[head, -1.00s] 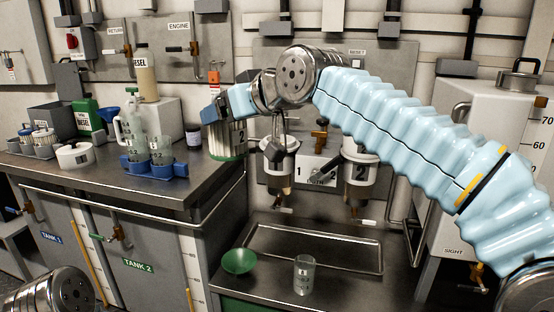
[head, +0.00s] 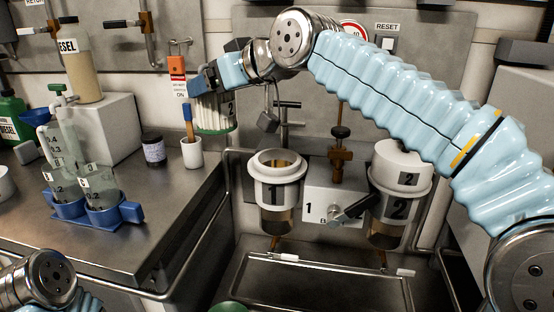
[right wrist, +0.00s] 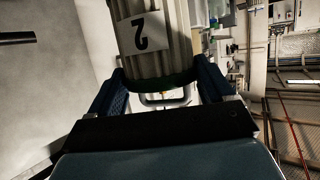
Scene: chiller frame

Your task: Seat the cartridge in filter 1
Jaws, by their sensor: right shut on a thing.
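My right gripper (head: 207,86) is shut on a pale pleated cartridge (head: 214,117) with a green lower end cap and a "2" label. In the right wrist view, the blue fingers flank the cartridge (right wrist: 156,45), whose label is upside down there. In the head view it hangs nearly upright, up and left of filter 1 (head: 278,192), apart from it. Filter 1 is a housing with a white collar marked "1" and an open round top. Its inside is only partly visible. My left gripper is out of view; only part of that arm shows at lower left.
Filter 2 (head: 397,208) has a white lid on and stands right of the valve block (head: 325,204). A white cup with a brush (head: 191,153) and a dark jar (head: 153,150) stand on the left counter. Blue-based jugs (head: 88,211) stand further left. A metal tray (head: 252,297) lies below the filters.

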